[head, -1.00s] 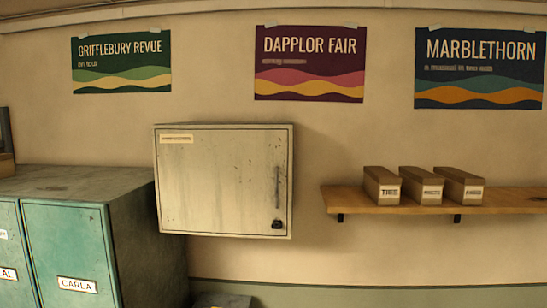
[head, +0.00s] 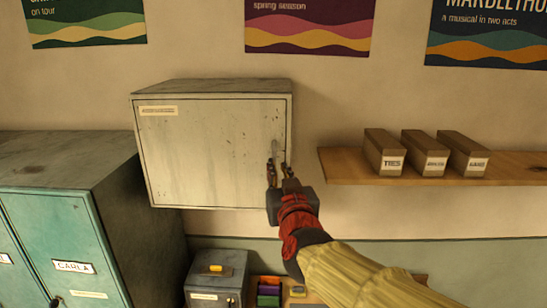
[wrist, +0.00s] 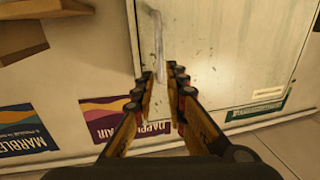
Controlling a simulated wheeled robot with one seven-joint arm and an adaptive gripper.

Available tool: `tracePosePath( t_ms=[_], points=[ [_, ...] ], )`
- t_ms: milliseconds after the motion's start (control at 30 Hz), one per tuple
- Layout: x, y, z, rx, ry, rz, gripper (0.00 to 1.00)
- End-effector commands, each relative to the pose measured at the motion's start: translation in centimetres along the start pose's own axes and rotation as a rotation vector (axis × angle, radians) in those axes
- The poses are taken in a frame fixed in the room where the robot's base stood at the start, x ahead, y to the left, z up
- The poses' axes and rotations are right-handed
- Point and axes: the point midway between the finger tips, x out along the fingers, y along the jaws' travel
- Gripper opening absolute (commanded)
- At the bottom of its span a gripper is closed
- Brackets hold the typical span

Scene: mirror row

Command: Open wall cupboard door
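The wall cupboard (head: 205,150) is a pale, scuffed metal box on the wall, and its door looks shut. A slim upright handle (head: 275,150) is near the door's right edge. My gripper (head: 278,165) is at the lower part of the handle, coming from below right, and hides the door's lower right corner. In the wrist view the two fingers of my gripper (wrist: 160,73) are apart with a gap between them. There the handle (wrist: 158,45) stands just beyond the fingertips, roughly in line with the gap. I cannot tell whether they touch it.
Teal lockers (head: 62,225) stand at the left, below the cupboard. A wooden shelf (head: 345,170) with three labelled boxes is on the wall to the right. A grey box (head: 215,275) stands below the cupboard. The wall in front of the shelf's left end is clear.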

Motion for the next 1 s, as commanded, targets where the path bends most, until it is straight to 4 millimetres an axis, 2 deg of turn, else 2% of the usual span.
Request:
tracePosePath(
  t_ms=[300,500,867,1000],
  points=[
    [4.8,0.0,0.1,0.001,-0.004,0.0,0.14],
    [6.7,0.0,0.1,0.002,-0.003,-0.001,0.14],
    [7.2,0.0,0.1,0.002,-0.003,-0.001,0.14],
    [7.2,0.0,0.1,0.002,-0.003,-0.001,0.06]
  ],
)
